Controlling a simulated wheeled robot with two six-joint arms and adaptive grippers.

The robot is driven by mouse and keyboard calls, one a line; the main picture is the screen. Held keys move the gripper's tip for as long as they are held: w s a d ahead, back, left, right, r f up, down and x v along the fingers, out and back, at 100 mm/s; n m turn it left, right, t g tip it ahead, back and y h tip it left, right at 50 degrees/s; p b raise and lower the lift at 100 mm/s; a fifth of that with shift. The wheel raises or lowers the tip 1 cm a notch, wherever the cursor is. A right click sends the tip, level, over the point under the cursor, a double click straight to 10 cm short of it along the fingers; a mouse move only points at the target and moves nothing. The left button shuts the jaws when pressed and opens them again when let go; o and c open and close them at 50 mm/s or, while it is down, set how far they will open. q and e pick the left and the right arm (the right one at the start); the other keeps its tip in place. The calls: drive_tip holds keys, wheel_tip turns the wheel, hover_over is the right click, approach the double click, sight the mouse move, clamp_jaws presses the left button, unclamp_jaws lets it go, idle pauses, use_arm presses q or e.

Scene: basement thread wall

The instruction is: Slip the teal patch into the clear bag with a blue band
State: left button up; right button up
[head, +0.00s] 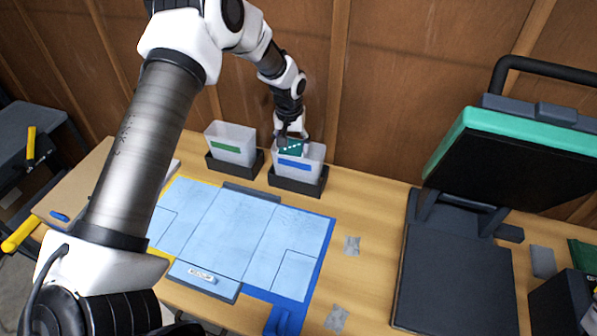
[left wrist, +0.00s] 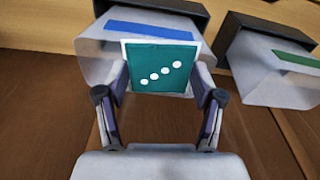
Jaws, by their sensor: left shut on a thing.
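The teal patch (left wrist: 160,68) is a square with a white edge and a diagonal row of white dots. My left gripper (left wrist: 160,82) is shut on it, one finger at each side. The clear bag with a blue band (left wrist: 97,56) stands in a dark holder, and the patch overlaps its mouth in the left wrist view. In the head view the patch (head: 291,147) shows at the top of the bag (head: 309,167), just above the blue band. I cannot tell how far it is inside. My left gripper (head: 290,139) is above the bag. My right gripper is not in view.
A clear bag with a green band (head: 233,143) stands in a holder to the left. A light blue mat (head: 235,235) lies in front. A heat press (head: 470,150) with a raised teal-edged lid stands right. Grey squares (head: 352,246) lie between. A wooden wall closes the back.

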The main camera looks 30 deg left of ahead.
use_arm(q)
drive_tip(key=shift+d+r, duration=0.15)
drive_tip(key=shift+d, duration=0.1)
drive_tip(key=o, duration=0.8)
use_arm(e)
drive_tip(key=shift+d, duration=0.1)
use_arm(q)
drive_tip(key=shift+a, duration=0.1)
drive_tip(key=shift+r, duration=0.3)
drive_tip(key=r, duration=0.7)
drive_tip(key=s+r, duration=0.1)
drive_tip(key=r, duration=0.3)
drive_tip(key=shift+d+r, duration=0.15)
drive_tip(key=shift+d, duration=0.1)
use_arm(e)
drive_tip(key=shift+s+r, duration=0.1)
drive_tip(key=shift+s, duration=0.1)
